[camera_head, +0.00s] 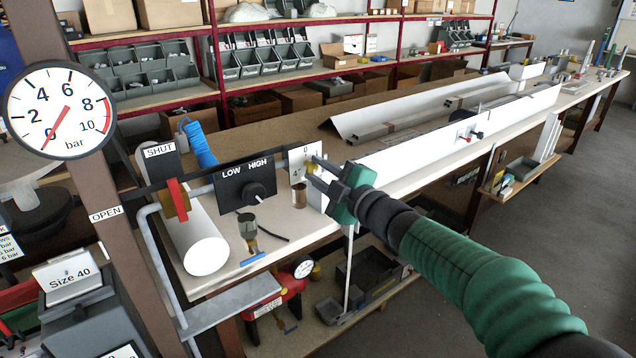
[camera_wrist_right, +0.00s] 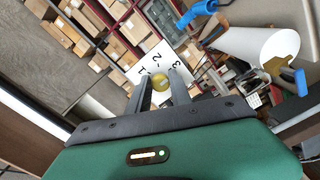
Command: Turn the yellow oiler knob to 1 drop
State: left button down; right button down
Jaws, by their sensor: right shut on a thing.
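The yellow oiler knob (camera_head: 310,168) sits on a white number plate (camera_head: 296,158) above the bench, and it also shows in the wrist view (camera_wrist_right: 160,81). In the wrist view the white plate (camera_wrist_right: 166,62) carries the figures 1, 2 and 3; in the head view a 0 shows at its top. My right gripper (camera_head: 313,173) reaches it from the right, its fingers on either side of the knob. In the wrist view the right gripper (camera_wrist_right: 162,87) is shut on the knob. The knob's pointer is too small to read. My left gripper is not in view.
A black LOW/HIGH selector panel (camera_head: 245,183) stands left of the number plate. A red-handled valve (camera_head: 177,200) and a round bar gauge (camera_head: 58,110) are further left. A brass cup (camera_head: 299,195) is below the plate. Long white profiles (camera_head: 440,135) lie along the bench.

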jog(key=shift+s+a+f+n+b, duration=0.15)
jog(key=shift+n+b, duration=3.55)
jog(key=shift+n, duration=2.1)
jog(key=shift+d+f+n+b, duration=0.1)
jog(key=shift+n+b, duration=3.55)
jog(key=shift+n, duration=2.15)
jog(key=shift+r, duration=0.1)
jog(key=c, duration=1.2)
grip_release()
jog(key=shift+o, duration=0.2)
jog(key=shift+r, duration=0.15)
